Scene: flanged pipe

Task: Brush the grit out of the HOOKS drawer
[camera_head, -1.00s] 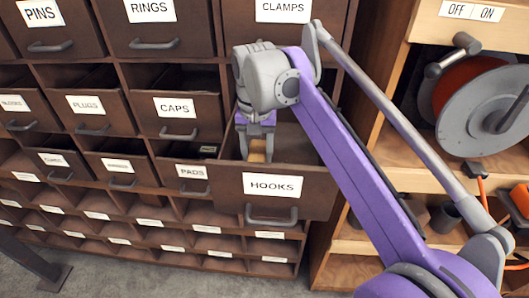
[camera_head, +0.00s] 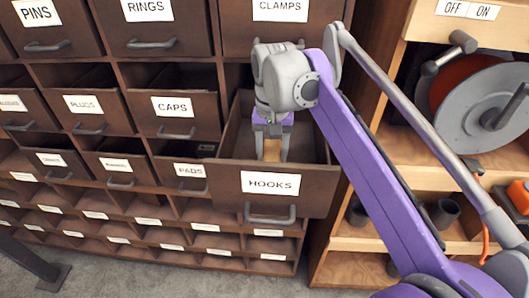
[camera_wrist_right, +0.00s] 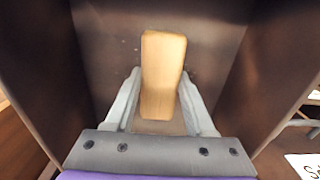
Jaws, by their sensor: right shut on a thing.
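The HOOKS drawer (camera_head: 318,197) is pulled out, its white label and grey handle facing front. My right gripper (camera_head: 272,157) reaches down inside it and is shut on a pale wooden block, the brush (camera_wrist_right: 163,62). In the head view only a small tan part of the brush (camera_head: 272,148) shows between the fingers. In the right wrist view the brush lies between both fingers over the dark drawer floor. A few tiny pale specks, likely grit (camera_wrist_right: 137,48), show left of the brush. Bristles are hidden. My left gripper is not in view.
The CAPS drawer (camera_head: 204,127) and PADS drawer (camera_head: 165,176) stand partly open to the left. The CLAMPS drawer (camera_head: 235,42) is above. On the right, a wooden shelf (camera_head: 375,245) holds a reel (camera_head: 480,105) and dark cups (camera_head: 445,213). The drawer walls closely surround my gripper.

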